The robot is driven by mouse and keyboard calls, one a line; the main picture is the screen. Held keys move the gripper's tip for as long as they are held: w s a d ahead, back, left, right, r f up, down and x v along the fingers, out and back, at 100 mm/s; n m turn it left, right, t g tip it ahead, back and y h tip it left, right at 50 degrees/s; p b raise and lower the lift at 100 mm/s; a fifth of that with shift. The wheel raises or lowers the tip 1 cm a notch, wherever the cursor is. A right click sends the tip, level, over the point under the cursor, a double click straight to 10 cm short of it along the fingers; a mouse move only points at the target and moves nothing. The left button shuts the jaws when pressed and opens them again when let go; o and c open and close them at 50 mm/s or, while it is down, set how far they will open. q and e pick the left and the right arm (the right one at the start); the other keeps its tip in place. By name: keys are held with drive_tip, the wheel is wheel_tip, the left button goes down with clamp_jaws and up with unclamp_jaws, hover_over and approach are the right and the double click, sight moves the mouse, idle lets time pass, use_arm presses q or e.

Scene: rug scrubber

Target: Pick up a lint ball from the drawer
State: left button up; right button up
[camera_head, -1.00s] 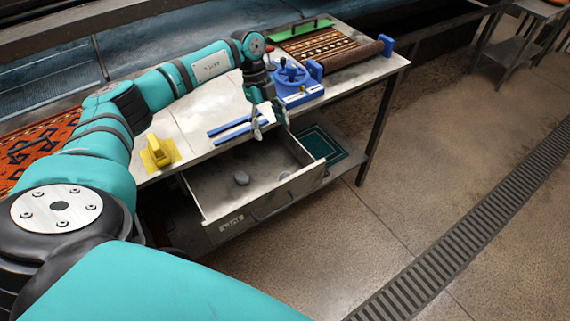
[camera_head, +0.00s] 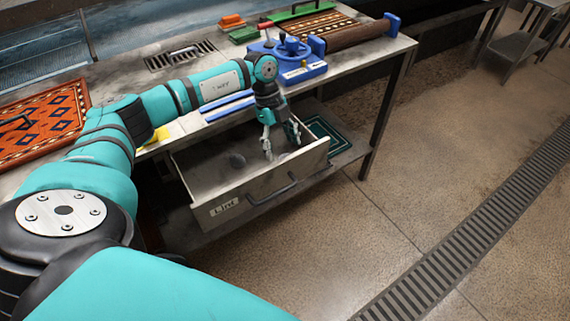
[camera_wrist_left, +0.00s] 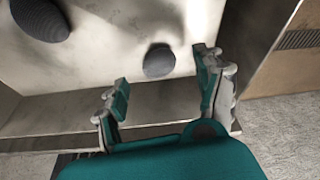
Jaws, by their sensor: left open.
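The open drawer (camera_head: 222,209), labelled "Lint", sticks out from under the metal table. A dark grey lint ball (camera_head: 237,160) lies on its floor, left of my left gripper (camera_head: 282,146) in the head view. The left gripper points down at the drawer's right part, open and empty. The left wrist view shows two ribbed grey lint balls on the drawer floor. One lint ball (camera_wrist_left: 159,60) is small and shows between the open fingers (camera_wrist_left: 162,75), apart from them. The larger lint ball (camera_wrist_left: 42,18) is at the upper left, partly cut off. My right gripper is not in view.
The drawer's front wall with its handle (camera_head: 272,193) stands close to the gripper. A blue device (camera_head: 290,60), blue bars (camera_head: 229,109) and a rolled rug (camera_head: 355,34) are on the table. An orange patterned rug (camera_head: 45,118) lies at left.

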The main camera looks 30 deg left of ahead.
use_arm(q)
drive_tip(key=b+x, duration=0.2)
drive_tip(key=x, duration=0.2)
drive_tip(key=shift+s+d, duration=0.1)
drive_tip(key=shift+s, duration=0.1)
drive_tip(key=shift+r, duration=0.15)
drive_tip(key=shift+c, duration=0.2)
drive_tip(key=c, duration=0.8)
